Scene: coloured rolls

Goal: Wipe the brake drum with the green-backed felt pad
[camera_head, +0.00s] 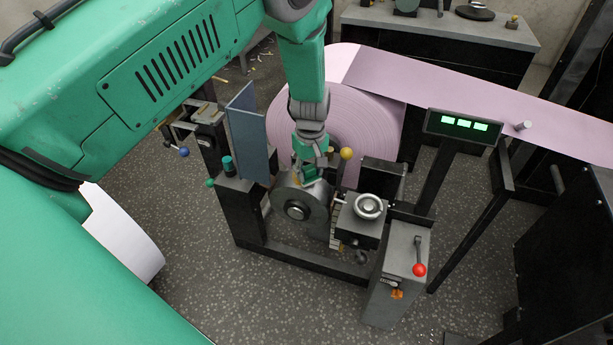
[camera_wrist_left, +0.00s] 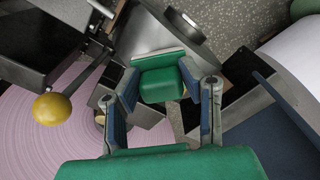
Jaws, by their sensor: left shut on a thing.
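The brake drum (camera_head: 299,205) is a grey metal disc with a round hub, mounted on the black stand in the middle of the head view. It also shows at the top of the left wrist view (camera_wrist_left: 205,52). My left gripper (camera_head: 309,163) points down just above the drum. In the left wrist view its fingers (camera_wrist_left: 160,82) are shut on the green-backed felt pad (camera_wrist_left: 163,86). The pad's pale edge lies close against the drum's rim; I cannot tell whether they touch. My right gripper is not in view.
A large pink roll (camera_head: 375,110) stands behind the drum. A blue-grey plate (camera_head: 247,133) rises left of it. A yellow knob (camera_head: 347,153), a handwheel (camera_head: 369,206) and a red-knobbed lever box (camera_head: 398,275) are at its right. The speckled floor in front is open.

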